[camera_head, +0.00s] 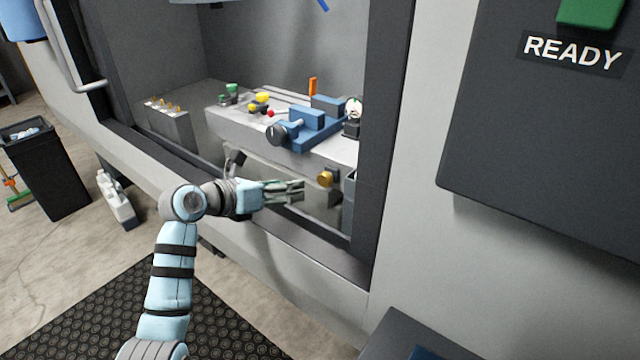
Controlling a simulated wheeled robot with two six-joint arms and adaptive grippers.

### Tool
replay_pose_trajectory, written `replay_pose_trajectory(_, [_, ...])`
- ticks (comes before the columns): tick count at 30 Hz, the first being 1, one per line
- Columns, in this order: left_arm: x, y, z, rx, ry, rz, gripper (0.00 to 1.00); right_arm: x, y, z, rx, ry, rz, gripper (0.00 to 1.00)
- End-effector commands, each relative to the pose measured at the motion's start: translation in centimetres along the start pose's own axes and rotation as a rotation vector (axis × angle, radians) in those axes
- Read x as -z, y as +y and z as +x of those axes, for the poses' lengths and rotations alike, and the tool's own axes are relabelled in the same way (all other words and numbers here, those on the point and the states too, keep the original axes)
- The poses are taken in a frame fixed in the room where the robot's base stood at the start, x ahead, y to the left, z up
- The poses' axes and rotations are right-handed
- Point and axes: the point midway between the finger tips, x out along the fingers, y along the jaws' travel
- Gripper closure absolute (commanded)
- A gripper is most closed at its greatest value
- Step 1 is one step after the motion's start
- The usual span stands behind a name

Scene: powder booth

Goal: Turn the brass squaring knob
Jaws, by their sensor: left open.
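The brass knob (325,179) is a small round gold-coloured piece on the front of the grey machine table, below the blue vise, inside the booth opening. My left gripper (302,191) reaches in from the left with its fingers pointing right at the knob. Its fingers are open and empty, and a small gap shows between the fingertips and the knob. My right gripper is not in the view.
The blue vise (303,128) sits on the machine table (235,116) with small coloured parts. A grey block with brass-tipped pieces (168,122) stands at the left. The dark door frame (385,140) closes the right side. A READY panel (545,120) hangs further right.

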Motion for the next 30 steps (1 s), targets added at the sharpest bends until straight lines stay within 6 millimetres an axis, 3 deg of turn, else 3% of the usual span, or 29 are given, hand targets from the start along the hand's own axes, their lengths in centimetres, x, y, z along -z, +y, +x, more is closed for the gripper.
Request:
replay_pose_trajectory(9, [0.3, -0.1, 8.1, 0.005, -0.001, -0.003, 0.47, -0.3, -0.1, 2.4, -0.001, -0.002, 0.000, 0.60])
replay_pose_trajectory(15, [0.2, -0.1, 11.3, 0.005, -0.003, -0.002, 0.47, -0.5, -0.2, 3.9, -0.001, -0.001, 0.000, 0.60])
replay_pose_trajectory(21, [0.1, -0.1, 12.7, 0.004, -0.003, -0.002, 0.47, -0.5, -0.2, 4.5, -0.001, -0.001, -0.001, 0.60])
replay_pose_trajectory(29, [0.0, -0.2, 12.7, 0.003, -0.003, -0.003, 0.47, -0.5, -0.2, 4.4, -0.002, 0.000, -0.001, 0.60])
replay_pose_trajectory(30, [0.0, -0.2, 12.7, 0.003, -0.003, -0.003, 0.52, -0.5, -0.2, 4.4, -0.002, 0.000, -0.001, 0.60])
